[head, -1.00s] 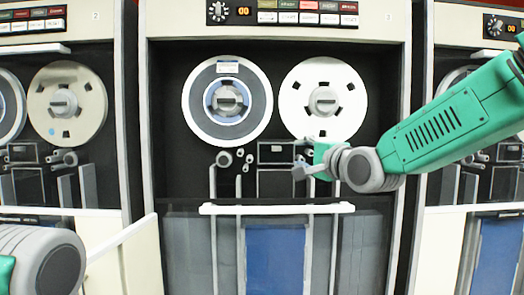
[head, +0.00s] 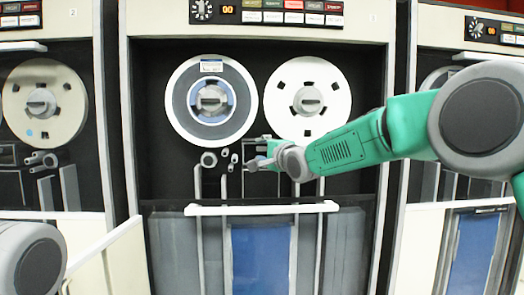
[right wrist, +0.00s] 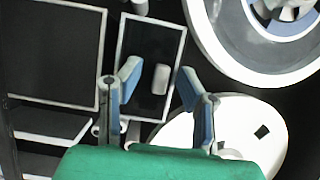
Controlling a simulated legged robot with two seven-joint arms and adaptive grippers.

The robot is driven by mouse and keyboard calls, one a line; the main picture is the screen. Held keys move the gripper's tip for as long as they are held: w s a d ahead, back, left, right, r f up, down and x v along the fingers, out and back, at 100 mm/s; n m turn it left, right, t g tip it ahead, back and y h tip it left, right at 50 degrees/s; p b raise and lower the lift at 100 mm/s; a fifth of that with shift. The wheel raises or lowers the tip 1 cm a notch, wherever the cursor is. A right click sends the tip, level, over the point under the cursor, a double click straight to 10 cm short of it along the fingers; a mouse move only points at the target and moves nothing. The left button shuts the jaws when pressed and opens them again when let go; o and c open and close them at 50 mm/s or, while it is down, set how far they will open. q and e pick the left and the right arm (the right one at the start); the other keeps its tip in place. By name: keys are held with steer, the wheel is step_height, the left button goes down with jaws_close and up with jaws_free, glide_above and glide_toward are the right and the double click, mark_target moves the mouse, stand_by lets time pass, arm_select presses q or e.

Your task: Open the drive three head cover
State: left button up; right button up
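Drive three is the middle tape cabinet (head: 170,175) in the head view, marked 3. Its head cover, which I take to be the small dark panel with a pale rim (right wrist: 147,45) in the right wrist view, has a pale knob (right wrist: 160,78). The cover looks closed. My right gripper (head: 255,155) is in front of the cover and hides most of it in the head view. In the right wrist view the gripper (right wrist: 159,70) is open, with one finger on each side of the knob. Contact is not visible. My left gripper is out of view.
Two tape reels, a dark one (head: 183,97) and a white one (head: 283,90), sit above the cover. A white horizontal bar (head: 260,208) tops the lower glass window. Similar drives stand on both sides. My left arm is at the lower left.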

mark_target(257, 151)
steer(key=shift+d, duration=0.1)
steer(key=shift+d, duration=0.1)
steer(key=shift+c, duration=0.8)
jaws_close()
steer(key=shift+f, duration=0.1)
steer(key=shift+s+f+n+t+y+b, duration=0.4)
steer(key=shift+n+t+y+b, duration=0.4)
steer(key=shift+b, duration=1.05)
steer(key=shift+s+f+n+t+y+b, duration=0.3)
steer(key=shift+f+n+t+y+b, duration=0.4)
steer(key=shift+b, duration=1.1)
steer(key=shift+s+f+n+t+y+b, duration=0.35)
steer(key=shift+t+y+b, duration=0.45)
steer(key=shift+b, duration=1.05)
steer(key=shift+r+t, duration=0.1)
steer(key=shift+t, duration=0.2)
